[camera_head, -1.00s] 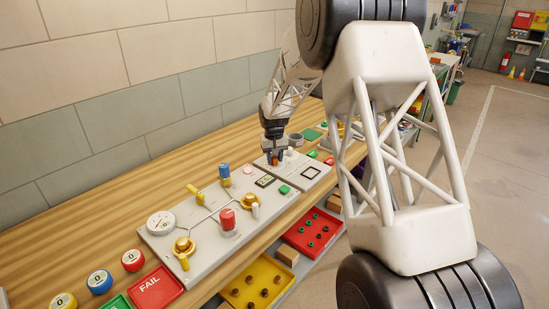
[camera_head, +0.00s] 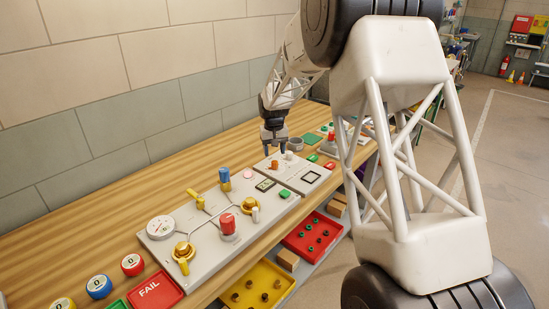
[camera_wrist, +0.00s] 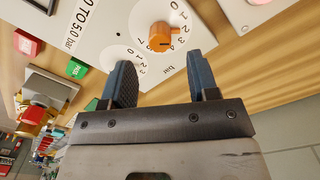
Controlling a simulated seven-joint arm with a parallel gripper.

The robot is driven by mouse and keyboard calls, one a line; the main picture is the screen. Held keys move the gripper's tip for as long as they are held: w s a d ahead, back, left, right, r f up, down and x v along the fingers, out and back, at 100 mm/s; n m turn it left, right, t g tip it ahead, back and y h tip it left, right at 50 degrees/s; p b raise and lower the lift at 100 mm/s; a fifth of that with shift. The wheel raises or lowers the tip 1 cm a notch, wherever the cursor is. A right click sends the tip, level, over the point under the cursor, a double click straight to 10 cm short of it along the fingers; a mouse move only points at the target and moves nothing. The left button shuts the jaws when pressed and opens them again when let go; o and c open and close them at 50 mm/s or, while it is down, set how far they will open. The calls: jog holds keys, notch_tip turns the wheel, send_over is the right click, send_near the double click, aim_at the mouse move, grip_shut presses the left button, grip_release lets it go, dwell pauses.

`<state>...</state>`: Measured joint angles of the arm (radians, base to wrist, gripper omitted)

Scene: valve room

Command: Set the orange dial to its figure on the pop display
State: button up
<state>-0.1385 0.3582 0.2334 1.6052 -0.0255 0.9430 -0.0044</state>
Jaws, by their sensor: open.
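The orange dial (camera_wrist: 160,38) is a ribbed knob on a round white face with numerals, on a pale panel. In the wrist view it is just beyond my open gripper (camera_wrist: 164,70), roughly between the fingertips in the picture. Its mark is too small to read surely. In the head view the orange dial (camera_head: 274,165) shows just below my gripper (camera_head: 274,149), apart from the fingers. A dark-framed display (camera_head: 265,185) and a dark square frame (camera_head: 312,177) are on the panels. I cannot tell which is the pop display, and no figure is readable.
A second numbered face (camera_wrist: 118,57) is partly hidden by my left finger. A white knob (camera_head: 289,155) stands close to the orange dial. The panel at left has a red knob (camera_head: 228,224), a blue knob (camera_head: 224,174) and yellow valves (camera_head: 184,252). Bare wood lies behind the panels.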

aim_at(275, 162)
jog(key=shift+r, duration=1.3)
jog(key=shift+s+r, duration=0.1)
jog(key=shift+s+r, duration=0.15)
jog(key=shift+r, duration=0.05)
jog(key=s+d+r, duration=0.3)
jog(key=s+r, duration=0.2)
jog(key=s, duration=0.4)
jog(key=s+d+r+m+t, duration=0.15)
jog(key=s+r, duration=0.35)
jog(key=s, duration=0.5)
jog(key=s+d+r+n, duration=0.1)
jog(key=s+d+r, duration=0.35)
jog(key=s, duration=0.45)
jog(key=s+d+f, duration=0.1)
jog(key=s, duration=1.3)
jog(key=s+d+f+m+t, duration=0.1)
jog(key=s+d, duration=0.1)
jog(key=s, duration=1.3)
jog(key=shift+s+f, duration=0.2)
jog(key=shift+f, duration=0.2)
